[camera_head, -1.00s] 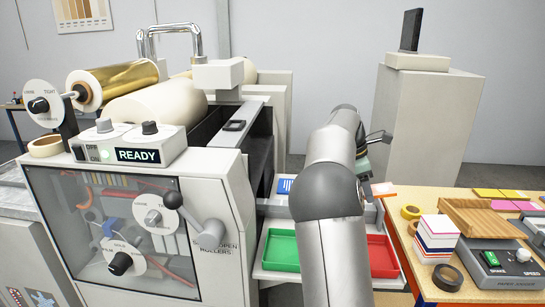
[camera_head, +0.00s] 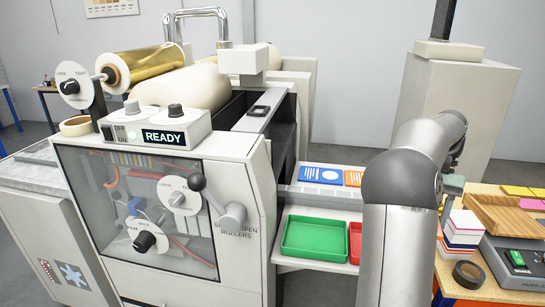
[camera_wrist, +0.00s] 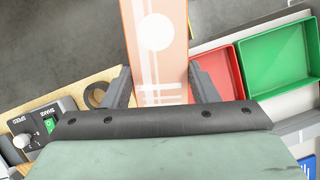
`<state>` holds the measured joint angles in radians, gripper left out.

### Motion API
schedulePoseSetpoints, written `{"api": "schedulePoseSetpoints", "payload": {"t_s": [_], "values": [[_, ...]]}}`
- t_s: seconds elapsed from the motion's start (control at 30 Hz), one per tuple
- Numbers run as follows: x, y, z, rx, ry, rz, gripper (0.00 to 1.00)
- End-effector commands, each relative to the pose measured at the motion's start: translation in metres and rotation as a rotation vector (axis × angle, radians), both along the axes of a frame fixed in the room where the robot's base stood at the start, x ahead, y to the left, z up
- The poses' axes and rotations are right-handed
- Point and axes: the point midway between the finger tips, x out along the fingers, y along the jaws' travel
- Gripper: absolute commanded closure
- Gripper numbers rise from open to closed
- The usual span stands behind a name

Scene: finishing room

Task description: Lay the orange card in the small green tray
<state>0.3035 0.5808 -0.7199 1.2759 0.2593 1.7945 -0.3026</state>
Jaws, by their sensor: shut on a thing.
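In the wrist view an orange card (camera_wrist: 157,60) with a white disc and pale stripes is held between the two fingers of my gripper (camera_wrist: 157,88), extending beyond them. In the head view my gripper (camera_head: 453,188) is partly behind my arm, right of the trays, and the held card is hidden. The small green tray (camera_head: 315,237) is empty on the pale shelf; it also shows at the right of the wrist view (camera_wrist: 280,57). The held card is apart from it.
A red tray (camera_head: 355,243) adjoins the green tray, partly behind my arm. A blue card (camera_head: 309,173) and another orange card (camera_head: 353,178) lie behind the trays. The machine (camera_head: 245,180) stands left. A paper stack (camera_head: 462,228), tape roll (camera_head: 468,274) and wooden tray (camera_head: 505,213) are right.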

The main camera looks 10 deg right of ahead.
Motion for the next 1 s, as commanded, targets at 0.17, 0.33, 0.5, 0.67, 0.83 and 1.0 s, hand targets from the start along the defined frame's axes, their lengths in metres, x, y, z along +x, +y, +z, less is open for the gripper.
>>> {"api": "schedulePoseSetpoints", "payload": {"t_s": [0.17, 0.33, 0.5, 0.67, 0.83, 1.0], "values": [[0.004, 0.011, -0.007, -0.005, -0.011, 0.084, 0.72], [0.018, 0.059, -0.025, -0.025, -0.057, 0.468, 0.72], [0.033, 0.126, -0.036, -0.028, -0.124, 1.007, 0.72], [0.040, 0.187, -0.039, -0.002, -0.182, 1.464, 0.72], [0.041, 0.227, -0.038, 0.036, -0.219, 1.756, 0.72], [0.057, 0.235, -0.043, 0.054, -0.229, 1.837, 0.72]]}}
